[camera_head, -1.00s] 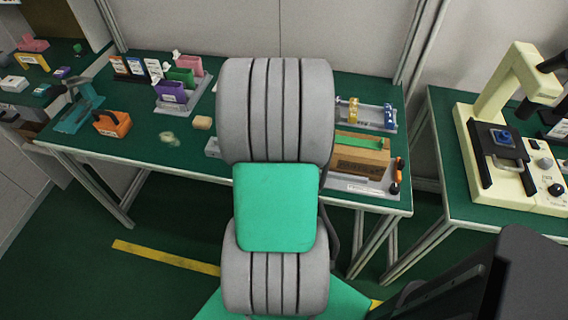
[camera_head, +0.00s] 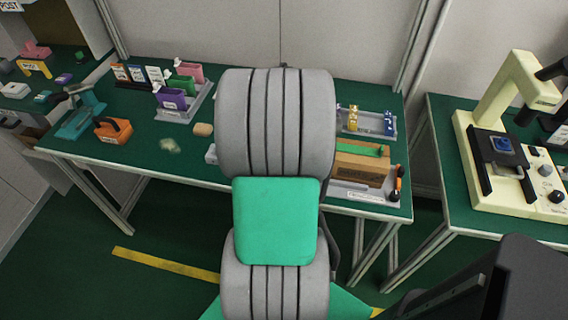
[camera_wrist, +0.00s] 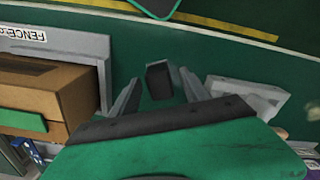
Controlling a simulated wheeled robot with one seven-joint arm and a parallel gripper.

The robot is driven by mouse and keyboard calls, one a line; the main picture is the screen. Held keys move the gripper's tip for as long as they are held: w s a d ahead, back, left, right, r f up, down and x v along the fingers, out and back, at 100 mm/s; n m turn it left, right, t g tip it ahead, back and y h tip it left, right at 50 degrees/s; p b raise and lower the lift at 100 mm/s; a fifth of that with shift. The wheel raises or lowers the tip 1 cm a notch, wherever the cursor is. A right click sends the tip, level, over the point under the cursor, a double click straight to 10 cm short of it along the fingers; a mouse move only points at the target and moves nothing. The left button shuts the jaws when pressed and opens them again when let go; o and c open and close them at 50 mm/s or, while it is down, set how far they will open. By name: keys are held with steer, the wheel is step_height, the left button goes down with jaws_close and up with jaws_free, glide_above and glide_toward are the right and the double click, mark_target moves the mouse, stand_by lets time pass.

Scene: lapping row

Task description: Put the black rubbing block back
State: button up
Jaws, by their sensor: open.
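The black rubbing block (camera_wrist: 158,80) shows in the wrist view as a small dark block on the green table top. My gripper (camera_wrist: 158,88) is open, with one grey finger on each side of the block. A gap shows on both sides, and I cannot tell how high the fingers are above the table. In the head view my own arm hides both the block and my gripper.
A brown box (camera_head: 346,172) stands in a grey tray labelled FENCE (camera_wrist: 50,43), to the left in the wrist view. A grey holder (camera_wrist: 245,97) is on the right. An orange-handled caddy (camera_head: 113,130) and a purple holder (camera_head: 171,99) stand farther left in the head view.

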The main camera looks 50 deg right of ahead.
step_height(320, 180, up, 11)
steer(key=w+a+n, duration=0.3)
steer(key=w+a, duration=0.3)
steer(key=a, duration=0.4)
steer(key=a+f+n+t, duration=0.1)
steer(key=a+n, duration=0.5)
steer(key=a, duration=1.5)
steer(key=shift+w+a+f+t, duration=0.15)
steer(key=shift+w+f+t, duration=0.15)
steer(key=shift+t, duration=0.6)
